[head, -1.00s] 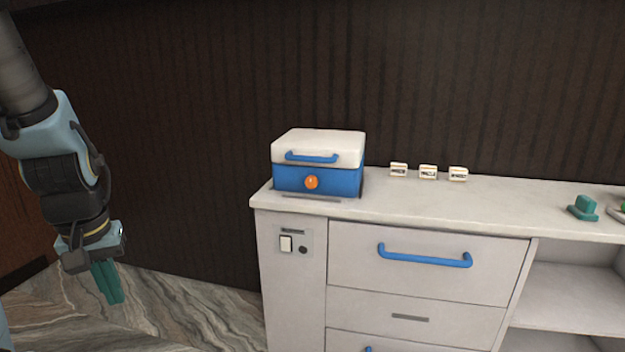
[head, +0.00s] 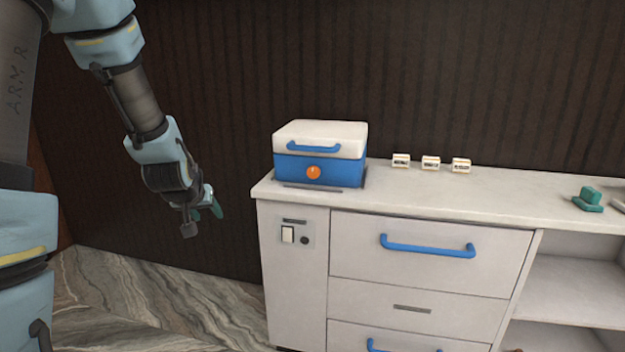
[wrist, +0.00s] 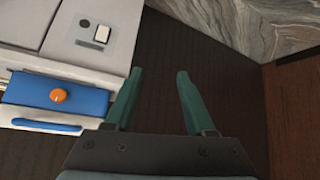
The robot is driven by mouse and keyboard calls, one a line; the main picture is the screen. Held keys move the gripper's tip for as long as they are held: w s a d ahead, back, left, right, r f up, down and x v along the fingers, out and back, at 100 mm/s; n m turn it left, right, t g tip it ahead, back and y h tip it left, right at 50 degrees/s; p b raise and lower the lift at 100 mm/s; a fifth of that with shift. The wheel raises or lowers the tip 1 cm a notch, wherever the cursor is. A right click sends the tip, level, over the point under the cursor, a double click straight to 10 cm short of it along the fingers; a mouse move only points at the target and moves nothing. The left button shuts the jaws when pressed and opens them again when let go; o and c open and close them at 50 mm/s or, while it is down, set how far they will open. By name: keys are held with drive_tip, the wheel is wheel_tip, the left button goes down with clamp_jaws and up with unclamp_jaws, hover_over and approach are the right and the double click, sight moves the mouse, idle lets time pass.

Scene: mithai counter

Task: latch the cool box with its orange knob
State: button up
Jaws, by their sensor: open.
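The cool box (head: 344,173) stands on the left end of the counter, with a blue body, a white lid and a blue lid handle (head: 313,147). The lid looks down on the body. The round orange knob (head: 313,172) is on the middle of its front face. In the wrist view the knob (wrist: 59,96) and the blue front (wrist: 30,90) show at the left edge. My gripper (head: 212,208) is left of the cool box in the head view, apart from it. In the wrist view its two green fingers (wrist: 154,88) are spread with nothing between them.
The white counter (head: 480,195) has drawers with blue handles (head: 427,246) and a switch panel (head: 293,234). Three small label blocks (head: 430,163) stand right of the cool box, and a green object (head: 588,200) farther right. A dark ribbed wall (head: 450,80) is behind. Marble floor (head: 120,300) lies left.

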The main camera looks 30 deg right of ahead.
sight(313, 174)
drive_tip(key=o, duration=0.3)
drive_tip(key=w+d+f+m+t+h, duration=0.1)
drive_tip(key=w+d+t+h, duration=0.1)
drive_tip(key=d, duration=1.1)
drive_tip(key=shift+w+d+h+b, duration=0.35)
drive_tip(key=shift+w+h, duration=0.35)
drive_tip(key=shift+w, duration=0.3)
drive_tip(key=shift+o, duration=0.5)
drive_tip(key=d+t+h, duration=0.1)
drive_tip(key=d+h, duration=0.1)
drive_tip(key=d, duration=0.4)
drive_tip(key=s+d+t+h+b, duration=0.1)
drive_tip(key=d+t+h, duration=0.1)
drive_tip(key=d, duration=0.5)
drive_tip(key=shift+s+d+r+m+h, duration=0.25)
drive_tip(key=shift+s+m+h, duration=0.05)
drive_tip(key=shift+m, duration=0.1)
drive_tip(key=shift+t, duration=0.4)
drive_tip(key=p+x, duration=0.1)
drive_tip(key=x, duration=0.6)
drive_tip(key=p+x, duration=0.1)
drive_tip(key=x, duration=0.3)
drive_tip(key=shift+s+d+r+p, duration=0.2)
drive_tip(key=shift+s+d+p, duration=0.05)
drive_tip(key=shift+d+p, duration=0.1)
drive_tip(key=shift+c, duration=0.2)
clamp_jaws()
